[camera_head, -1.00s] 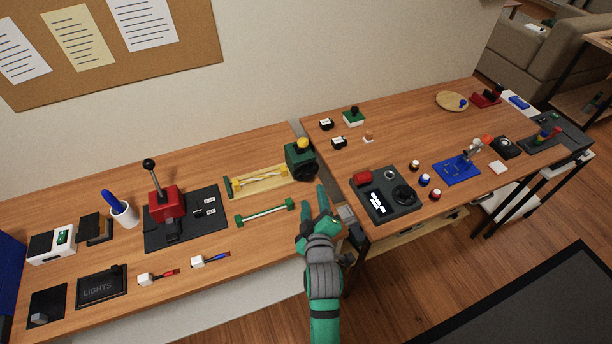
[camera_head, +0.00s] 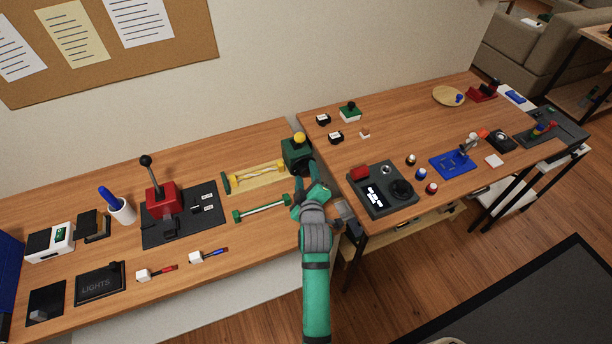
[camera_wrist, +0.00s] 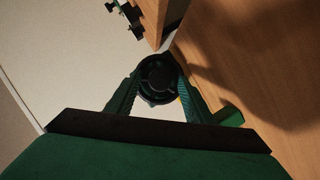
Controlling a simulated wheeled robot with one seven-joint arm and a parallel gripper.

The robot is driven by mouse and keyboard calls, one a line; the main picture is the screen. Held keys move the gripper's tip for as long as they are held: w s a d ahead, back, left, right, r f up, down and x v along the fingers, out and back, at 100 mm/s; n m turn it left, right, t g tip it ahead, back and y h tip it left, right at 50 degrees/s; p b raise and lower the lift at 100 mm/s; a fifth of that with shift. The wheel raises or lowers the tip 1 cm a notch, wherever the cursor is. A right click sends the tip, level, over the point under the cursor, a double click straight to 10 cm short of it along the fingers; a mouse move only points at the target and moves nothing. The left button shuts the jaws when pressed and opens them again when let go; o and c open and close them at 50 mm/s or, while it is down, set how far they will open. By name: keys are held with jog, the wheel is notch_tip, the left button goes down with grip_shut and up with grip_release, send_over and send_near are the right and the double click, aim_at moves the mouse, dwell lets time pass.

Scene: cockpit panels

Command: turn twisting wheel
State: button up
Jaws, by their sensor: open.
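The twisting wheel is a round black knob on a green block (camera_head: 293,153) with a yellow button on top. The block stands at the right end of a wooden frame with twisted yellow strands. The black wheel (camera_wrist: 158,77) shows in the middle of the wrist view. In the head view my gripper largely covers it. My gripper (camera_head: 306,181) is open, close in front of the block. In the wrist view one finger lies on each side of the wheel. Whether they touch it I cannot tell.
A green-ended rod (camera_head: 262,208) lies left of my gripper. A red lever box (camera_head: 163,198) stands further left. The right table (camera_head: 430,135) holds a dark dial panel (camera_head: 383,190) near its left edge. A gap separates the two tables just right of the block.

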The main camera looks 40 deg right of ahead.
jog(key=shift+c, duration=0.6)
jog(key=c, duration=0.9)
jog(key=shift+c, duration=0.2)
jog(key=m, duration=0.1)
jog(key=m+y, duration=0.1)
jog(key=shift+d+r+m+y, duration=0.1)
jog(key=shift+d+m+y, duration=0.05)
jog(key=shift+m+y, duration=0.15)
jog(key=shift+s+d+m+y, duration=0.1)
jog(key=shift+m+y, duration=0.8)
jog(key=shift+m, duration=0.3)
